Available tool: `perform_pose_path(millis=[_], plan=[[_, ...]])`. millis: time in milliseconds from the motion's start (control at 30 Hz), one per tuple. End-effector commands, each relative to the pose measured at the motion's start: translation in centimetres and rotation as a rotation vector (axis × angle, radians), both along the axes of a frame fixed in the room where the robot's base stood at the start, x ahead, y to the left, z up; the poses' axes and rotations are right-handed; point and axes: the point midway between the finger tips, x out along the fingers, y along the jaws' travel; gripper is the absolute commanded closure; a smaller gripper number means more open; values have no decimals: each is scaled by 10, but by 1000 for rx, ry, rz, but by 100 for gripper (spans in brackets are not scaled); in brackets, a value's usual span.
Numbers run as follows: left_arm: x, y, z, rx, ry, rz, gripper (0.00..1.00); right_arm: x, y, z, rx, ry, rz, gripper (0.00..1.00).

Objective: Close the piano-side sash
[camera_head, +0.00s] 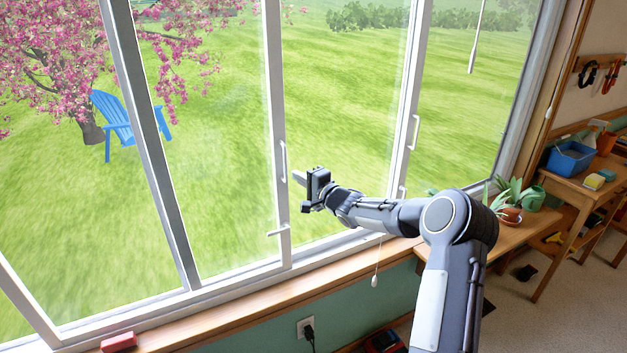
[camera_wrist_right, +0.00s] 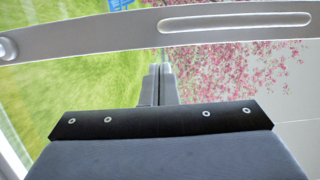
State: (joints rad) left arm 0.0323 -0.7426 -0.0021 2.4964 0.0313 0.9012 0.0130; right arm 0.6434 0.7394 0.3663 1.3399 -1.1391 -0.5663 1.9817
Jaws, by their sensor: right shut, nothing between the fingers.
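Tall window sashes with white frames fill the head view. The piano is not in view, so I cannot tell for sure which sash is the piano-side one. The middle sash's upright stile (camera_head: 274,95) carries a white pull handle (camera_head: 283,162) and a small latch (camera_head: 278,231). My right gripper (camera_head: 299,177) is shut and empty, just right of this handle. In the wrist view the shut fingers (camera_wrist_right: 160,72) point at a white stile (camera_wrist_right: 100,40) with a long pull handle (camera_wrist_right: 235,22); contact cannot be told. My left gripper is not in view.
Another stile with a handle (camera_head: 415,133) stands to the right. A wooden sill (camera_head: 250,313) runs below, with a red block (camera_head: 118,342) at its left. A pull cord (camera_head: 375,280) hangs by my right arm. Potted plants (camera_head: 511,213) and a workbench (camera_head: 575,190) are at right.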

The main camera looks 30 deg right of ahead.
Motion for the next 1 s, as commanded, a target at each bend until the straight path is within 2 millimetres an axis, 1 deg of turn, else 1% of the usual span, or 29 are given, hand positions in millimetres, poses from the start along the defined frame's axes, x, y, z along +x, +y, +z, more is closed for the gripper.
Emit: perform_pose_path(millis=[33, 133, 533, 667, 767, 867, 967, 1000], plan=[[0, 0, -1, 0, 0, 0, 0, 0, 5, -1, -1, 1, 1, 100], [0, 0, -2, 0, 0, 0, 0, 0, 10, -1, -2, 2, 0, 100], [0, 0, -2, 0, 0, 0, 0, 0, 12, -1, -1, 2, -1, 100], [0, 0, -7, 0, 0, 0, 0, 0, 19, -2, -1, 2, 1, 100], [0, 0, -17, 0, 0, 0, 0, 1, 33, -4, -1, -1, 4, 100], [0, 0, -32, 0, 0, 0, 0, 2, 56, -7, -1, -1, 9, 100], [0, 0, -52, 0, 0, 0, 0, 3, 87, -9, 0, -2, 15, 100], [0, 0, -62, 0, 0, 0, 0, 4, 100, -10, 1, -2, 15, 100]])
